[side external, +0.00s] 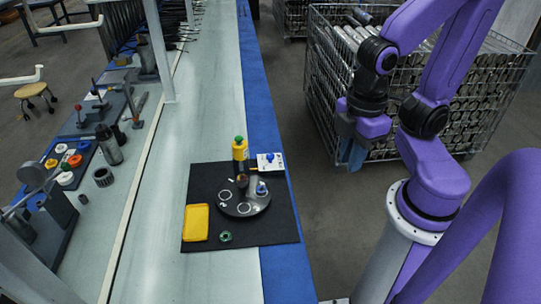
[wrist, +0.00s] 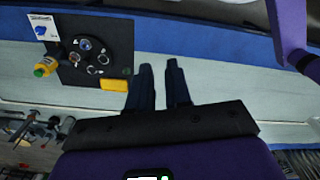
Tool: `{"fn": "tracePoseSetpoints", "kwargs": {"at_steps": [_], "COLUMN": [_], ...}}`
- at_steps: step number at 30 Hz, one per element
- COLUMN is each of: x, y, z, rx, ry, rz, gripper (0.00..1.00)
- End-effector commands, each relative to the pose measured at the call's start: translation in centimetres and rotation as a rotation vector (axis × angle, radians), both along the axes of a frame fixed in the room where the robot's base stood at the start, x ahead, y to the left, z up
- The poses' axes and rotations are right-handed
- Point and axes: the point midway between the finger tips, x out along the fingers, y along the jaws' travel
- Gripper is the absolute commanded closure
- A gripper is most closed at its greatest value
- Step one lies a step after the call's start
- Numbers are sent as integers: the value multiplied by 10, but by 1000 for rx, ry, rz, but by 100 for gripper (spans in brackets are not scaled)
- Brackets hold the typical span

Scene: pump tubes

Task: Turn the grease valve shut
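A white plate (side external: 277,166) with a blue part (side external: 268,158) on it sits at the back right of a black mat. They also show at the upper left of the wrist view, as a white plate (wrist: 38,19) with a blue part (wrist: 41,32). This blue part may be the grease valve; its handle position is too small to tell. My gripper (side external: 352,156) hangs to the right of the bench, well away from the mat. In the wrist view its two dark fingers (wrist: 160,70) are apart with nothing between them.
The black mat (side external: 271,232) holds a round dark plate (side external: 240,210) with a grey cylinder and white rings, a yellow bottle (side external: 240,151), a yellow pad (side external: 196,222) and a green ring (side external: 225,237). A wire crate of tubes (side external: 400,127) stands behind my arm.

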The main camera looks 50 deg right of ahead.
Motion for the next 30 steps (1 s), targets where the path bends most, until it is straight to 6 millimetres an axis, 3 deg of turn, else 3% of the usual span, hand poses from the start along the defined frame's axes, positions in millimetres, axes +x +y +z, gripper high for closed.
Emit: {"fn": "tracePoseSetpoints", "kwargs": {"at_steps": [1,3,4,8,18,23,30], "x": [2,9,13,45,160,216,293], "y": [1,5,7,18,30,19,-21], "z": [0,0,0,0,-16,-30,-61], "rx": [0,-1,-1,-4,-6,-5,-4], "ry": [0,1,2,6,16,20,25], "rz": [-12,-49,-75,-248,-821,-1090,-1493], "gripper": [64,41,39,39,39,39,39]}}
